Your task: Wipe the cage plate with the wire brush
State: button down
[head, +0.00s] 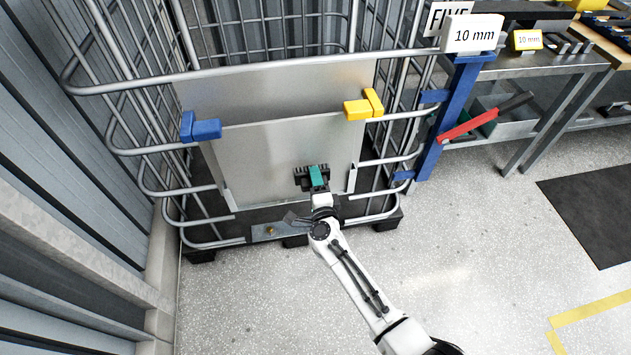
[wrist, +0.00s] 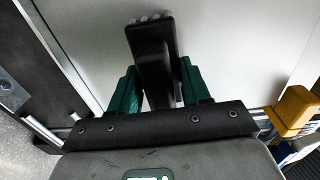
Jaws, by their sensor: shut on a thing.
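The cage plate (head: 265,150) is a flat grey metal sheet on the front of the wire cage. It fills much of the wrist view as a pale surface (wrist: 225,40). My gripper (head: 318,178) is in front of the plate's lower right part. Its green fingers are shut on the black wire brush (wrist: 150,38); the brush (head: 300,178) shows as a dark block in the head view. The brush is at or very close to the plate; I cannot tell whether its bristles touch.
A blue clip (head: 200,128) and a yellow clip (head: 364,106) sit at the plate's upper corners. Cage bars (head: 150,190) stick out at the sides. A red-handled lever (head: 470,127) and a workbench (head: 545,66) stand to the right. The floor at right (head: 460,240) is clear.

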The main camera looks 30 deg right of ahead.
jog(key=shift+r, duration=0.4)
jog(key=shift+w+a, duration=0.5)
jog(key=shift+a, duration=1)
jog(key=shift+w+a, duration=0.5)
jog(key=shift+a, duration=0.95)
jog(key=shift+w+a, duration=0.5)
jog(key=shift+a, duration=1)
jog(key=shift+w+a+r+p, duration=0.25)
jog(key=shift+a+r+p, duration=0.4)
jog(key=shift+r, duration=0.2)
jog(key=shift+w+a+r+p, duration=0.2)
jog(key=shift+a+r+p, duration=0.3)
jog(key=shift+r+p, duration=0.25)
